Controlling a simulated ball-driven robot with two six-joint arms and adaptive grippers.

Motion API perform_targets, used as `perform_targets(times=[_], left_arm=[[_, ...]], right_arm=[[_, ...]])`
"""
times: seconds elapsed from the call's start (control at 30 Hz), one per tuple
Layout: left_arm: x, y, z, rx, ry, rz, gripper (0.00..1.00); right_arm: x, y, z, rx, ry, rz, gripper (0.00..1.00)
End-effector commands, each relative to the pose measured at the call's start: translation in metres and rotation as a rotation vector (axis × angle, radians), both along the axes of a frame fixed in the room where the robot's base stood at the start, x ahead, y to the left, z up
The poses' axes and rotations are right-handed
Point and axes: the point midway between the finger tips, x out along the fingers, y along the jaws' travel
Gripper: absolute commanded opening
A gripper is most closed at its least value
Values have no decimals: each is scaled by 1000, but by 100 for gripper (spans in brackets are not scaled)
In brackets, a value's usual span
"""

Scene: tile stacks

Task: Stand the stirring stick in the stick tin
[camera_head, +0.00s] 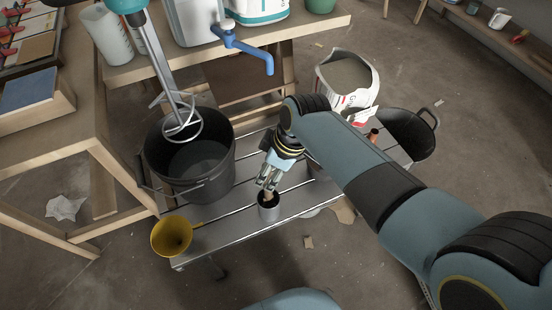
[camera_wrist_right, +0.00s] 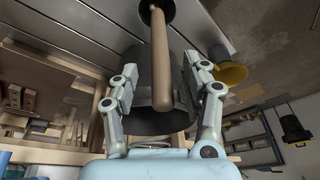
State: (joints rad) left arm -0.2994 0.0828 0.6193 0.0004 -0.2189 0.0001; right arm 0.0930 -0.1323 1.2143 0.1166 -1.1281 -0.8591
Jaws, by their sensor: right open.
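The stirring stick (camera_wrist_right: 161,55) is a plain round wooden rod. In the wrist view its far end is inside the dark mouth of the stick tin (camera_wrist_right: 145,14), and its near end lies between my right fingers. In the head view the small dark tin (camera_head: 269,214) stands on the slatted metal bench, with a short piece of the stick (camera_head: 267,195) showing above its rim. My right gripper (camera_head: 268,187) is right above the tin, pointing down, its fingers apart on either side of the stick. It also shows in the wrist view (camera_wrist_right: 162,90). My left gripper is out of view.
A black bucket (camera_head: 215,178) stands left of the tin, with a mixer whisk (camera_head: 181,120) above it. A paper bag (camera_head: 345,80) and a black tub (camera_head: 408,135) are at the right.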

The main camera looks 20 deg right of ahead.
Motion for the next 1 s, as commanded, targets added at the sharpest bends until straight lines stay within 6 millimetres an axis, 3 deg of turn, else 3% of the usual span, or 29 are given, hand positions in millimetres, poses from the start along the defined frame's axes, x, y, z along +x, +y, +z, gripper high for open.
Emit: perform_targets(times=[0.53,0.7,1.0], left_arm=[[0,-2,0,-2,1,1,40],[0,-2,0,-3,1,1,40],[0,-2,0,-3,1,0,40]], right_arm=[[-17,-24,96,-1,-1,-1,47],[-20,-27,107,-1,0,0,47],[-20,-27,108,-1,1,0,47]])
